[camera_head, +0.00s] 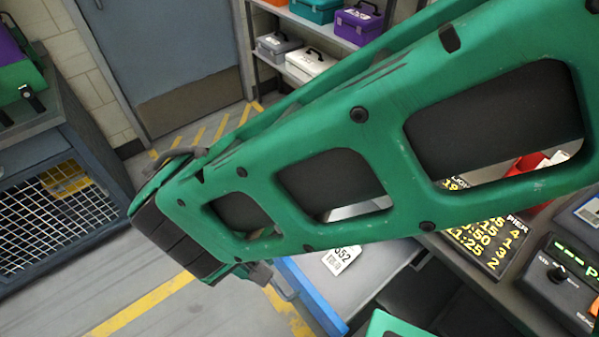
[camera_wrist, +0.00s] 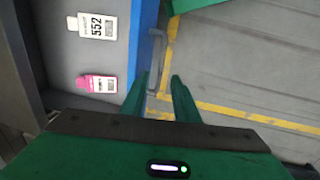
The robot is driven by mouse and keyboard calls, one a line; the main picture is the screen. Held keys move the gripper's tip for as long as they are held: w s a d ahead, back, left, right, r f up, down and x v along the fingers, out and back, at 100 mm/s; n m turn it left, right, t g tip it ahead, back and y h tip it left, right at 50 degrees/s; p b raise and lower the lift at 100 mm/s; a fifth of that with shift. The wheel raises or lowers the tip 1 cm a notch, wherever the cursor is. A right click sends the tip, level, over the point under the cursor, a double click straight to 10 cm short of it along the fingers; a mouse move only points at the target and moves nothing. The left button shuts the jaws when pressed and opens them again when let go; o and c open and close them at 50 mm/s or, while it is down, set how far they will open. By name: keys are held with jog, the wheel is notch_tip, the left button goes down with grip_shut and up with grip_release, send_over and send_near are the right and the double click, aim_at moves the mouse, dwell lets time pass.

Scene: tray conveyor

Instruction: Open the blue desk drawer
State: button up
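The blue-fronted desk drawer (camera_head: 312,298) stands pulled out at the lower middle of the head view, with its grey inside showing. In the wrist view its blue front (camera_wrist: 137,38) runs along the left of centre, with a grey bar handle (camera_wrist: 156,55) on its outer side. My gripper (camera_wrist: 159,78) is open, its two green fingers apart at the handle. The handle's near end lies between the fingertips; I cannot tell whether they touch it. My green arm hides much of the desk in the head view.
A display board (camera_head: 487,240) and control box (camera_head: 560,280) stand on the desk. A mesh-front cabinet (camera_head: 60,190) is at left. The floor beyond the drawer front is clear.

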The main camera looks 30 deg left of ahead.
jog(key=shift+s+a+r, duration=0.1)
jog(key=shift+s+r, duration=0.1)
jog(key=shift+r, duration=0.9)
jog(key=w+d+r+m+h, duration=0.1)
jog(key=w+d+r+m, duration=0.25)
jog(key=w+d, duration=0.75)
jog(key=w+d+r+m, duration=0.35)
jog(key=w+d, duration=0.55)
jog(key=w, duration=0.3)
jog(key=w+d+r+m+g, duration=0.1)
jog(key=w+d+r+m, duration=0.1)
jog(key=d, duration=0.7)
jog(key=w+d+r+m, duration=0.2)
jog(key=d, duration=0.6)
jog(key=s+d+m+g, duration=0.1)
jog(key=s+d+m, duration=0.15)
jog(key=d, duration=0.85)
jog(key=s+d+m+y, duration=0.2)
jog(key=s+d+m, duration=0.4)
jog(key=s+d, duration=0.7)
jog(key=shift+r, duration=0.4)
